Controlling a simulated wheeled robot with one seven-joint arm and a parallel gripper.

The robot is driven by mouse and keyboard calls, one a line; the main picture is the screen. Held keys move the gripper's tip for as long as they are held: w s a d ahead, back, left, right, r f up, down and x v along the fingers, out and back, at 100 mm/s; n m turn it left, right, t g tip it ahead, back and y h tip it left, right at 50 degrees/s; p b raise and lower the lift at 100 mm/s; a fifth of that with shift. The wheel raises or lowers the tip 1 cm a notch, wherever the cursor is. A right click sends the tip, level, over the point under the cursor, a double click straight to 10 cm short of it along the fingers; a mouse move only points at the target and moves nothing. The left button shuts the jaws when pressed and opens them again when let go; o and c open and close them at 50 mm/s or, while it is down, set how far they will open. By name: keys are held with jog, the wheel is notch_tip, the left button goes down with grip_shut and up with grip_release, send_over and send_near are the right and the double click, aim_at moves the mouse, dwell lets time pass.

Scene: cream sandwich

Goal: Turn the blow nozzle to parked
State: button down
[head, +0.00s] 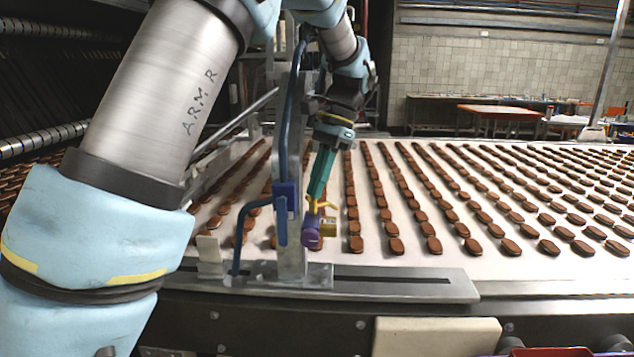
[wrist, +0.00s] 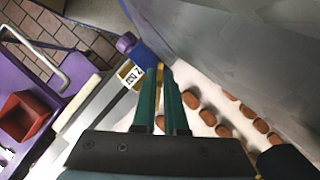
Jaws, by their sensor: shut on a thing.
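My gripper (head: 317,198) has long green fingers that point down beside the metal post. The fingers are shut on a yellow lever (head: 323,205) above a purple knob (head: 311,230). In the wrist view the fingertips (wrist: 159,76) close around a thin yellow piece, mostly hidden between them. A yellow tag (head: 328,227) hangs by the knob; its lettering is partly visible in the wrist view (wrist: 131,74). A blue block (head: 286,200) on the post carries a blue bent tube (head: 243,225). Which way the nozzle's outlet points is unclear.
The metal post (head: 291,245) stands on a slotted rail (head: 400,287) at the belt's front edge. Rows of brown biscuits (head: 433,245) cover the white conveyor belt (head: 480,262). A red bin (wrist: 22,117) sits on a purple surface in the wrist view.

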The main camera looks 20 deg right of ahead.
jog(key=c, duration=1)
grip_release()
jog(key=shift+o, duration=0.2)
jog(key=shift+r, duration=0.1)
jog(key=b+v, duration=0.1)
jog(key=v, duration=0.9)
jog(key=shift+r, duration=0.3)
jog(key=shift+o, duration=0.2)
jog(key=shift+d, duration=0.15)
